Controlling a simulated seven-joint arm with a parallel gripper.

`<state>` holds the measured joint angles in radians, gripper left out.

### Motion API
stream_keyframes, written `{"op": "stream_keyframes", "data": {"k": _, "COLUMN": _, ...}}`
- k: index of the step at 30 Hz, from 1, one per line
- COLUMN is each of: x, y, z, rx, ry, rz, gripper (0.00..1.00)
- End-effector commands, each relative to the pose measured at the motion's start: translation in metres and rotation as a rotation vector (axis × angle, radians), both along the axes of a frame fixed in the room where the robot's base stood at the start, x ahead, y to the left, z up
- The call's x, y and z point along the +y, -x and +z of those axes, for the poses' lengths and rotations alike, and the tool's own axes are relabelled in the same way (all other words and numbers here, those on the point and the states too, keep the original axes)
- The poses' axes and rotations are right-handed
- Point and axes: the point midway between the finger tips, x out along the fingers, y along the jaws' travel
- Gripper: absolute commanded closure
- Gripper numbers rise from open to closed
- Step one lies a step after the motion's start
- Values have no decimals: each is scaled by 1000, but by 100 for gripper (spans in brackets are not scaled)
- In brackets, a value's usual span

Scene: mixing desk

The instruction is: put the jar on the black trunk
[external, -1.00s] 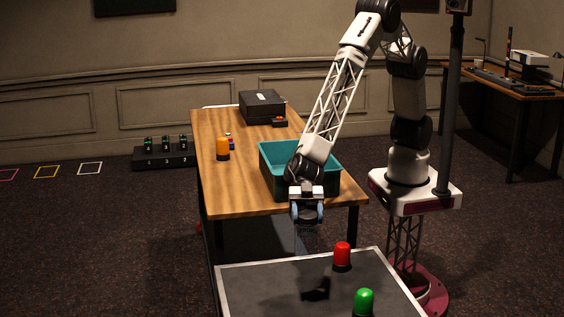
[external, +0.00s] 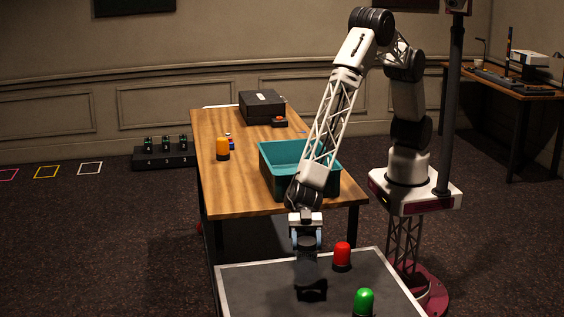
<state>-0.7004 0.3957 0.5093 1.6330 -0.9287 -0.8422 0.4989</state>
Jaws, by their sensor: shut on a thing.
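The jar's outline is hard to make out against the dark shapes below the fingers. A dark patch, which looks like a shadow, lies on the trunk top below. I cannot tell whether the jar touches the trunk.
A red beacon (external: 342,255) stands on the trunk, close right of my gripper; a green beacon (external: 364,301) is nearer the front. Behind, a wooden table (external: 240,190) holds a teal bin (external: 283,185), an orange beacon (external: 222,149) and a black case (external: 262,107).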

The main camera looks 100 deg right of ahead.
Motion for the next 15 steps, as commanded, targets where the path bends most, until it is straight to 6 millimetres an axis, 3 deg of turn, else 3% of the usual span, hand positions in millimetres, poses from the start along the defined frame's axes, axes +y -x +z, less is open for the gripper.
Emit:
{"op": "stream_keyframes", "data": {"k": 9, "x": 0, "y": 0, "z": -43, "rx": 2, "ry": 2, "rz": -1, "gripper": 83}}
{"op": "stream_keyframes", "data": {"k": 15, "x": 0, "y": 0, "z": -49, "rx": 0, "ry": 0, "rz": 0, "gripper": 83}}
